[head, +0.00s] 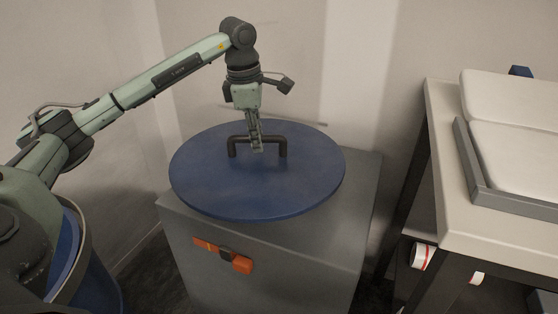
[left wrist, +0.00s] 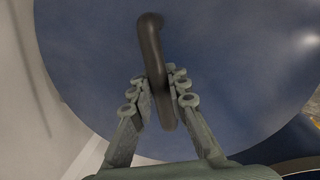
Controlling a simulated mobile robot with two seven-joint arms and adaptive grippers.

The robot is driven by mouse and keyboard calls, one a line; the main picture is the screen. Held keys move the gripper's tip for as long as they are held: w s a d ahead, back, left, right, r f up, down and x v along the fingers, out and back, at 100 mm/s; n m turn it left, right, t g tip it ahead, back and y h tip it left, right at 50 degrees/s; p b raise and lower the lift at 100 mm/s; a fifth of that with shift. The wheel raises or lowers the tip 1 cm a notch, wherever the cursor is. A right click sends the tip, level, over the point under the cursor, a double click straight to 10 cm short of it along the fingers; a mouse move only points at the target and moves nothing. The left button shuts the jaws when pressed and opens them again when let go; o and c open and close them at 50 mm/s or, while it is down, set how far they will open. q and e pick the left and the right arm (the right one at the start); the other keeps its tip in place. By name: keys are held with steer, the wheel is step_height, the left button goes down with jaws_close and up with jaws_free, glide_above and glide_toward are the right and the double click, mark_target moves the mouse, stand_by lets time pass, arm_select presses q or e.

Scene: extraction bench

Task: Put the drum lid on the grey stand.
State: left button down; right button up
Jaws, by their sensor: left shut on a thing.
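The drum lid (head: 210,185) is a round blue disc with a dark bar handle (head: 283,147) on top. It lies level on or just over the top of the grey stand (head: 300,250); I cannot tell whether they touch. My left gripper (head: 257,148) comes down from above and is shut on the lid's handle. In the left wrist view the two fingers (left wrist: 160,90) close on both sides of the handle (left wrist: 151,38), with the blue lid (left wrist: 240,60) filling most of the picture. My right gripper is not in view.
An open blue drum (head: 95,285) stands at the lower left, partly hidden by my arm. A beige bench (head: 440,150) with a grey tray (head: 475,165) and white pads stands at the right. Walls are close behind.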

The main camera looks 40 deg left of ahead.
mark_target(276, 150)
arm_select(q)
steer(key=w+f, duration=0.1)
steer(key=w+d+f, duration=0.1)
steer(key=w, duration=0.1)
steer(key=w+d+f, duration=0.1)
steer(key=w, duration=0.1)
steer(key=shift+d, duration=0.1)
steer(key=shift+f, duration=2)
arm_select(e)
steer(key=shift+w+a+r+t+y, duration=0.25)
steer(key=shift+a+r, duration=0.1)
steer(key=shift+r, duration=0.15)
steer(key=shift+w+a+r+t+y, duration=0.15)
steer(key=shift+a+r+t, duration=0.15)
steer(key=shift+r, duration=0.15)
arm_select(q)
steer(key=c, duration=1.5)
jaws_free()
steer(key=shift+f, duration=0.15)
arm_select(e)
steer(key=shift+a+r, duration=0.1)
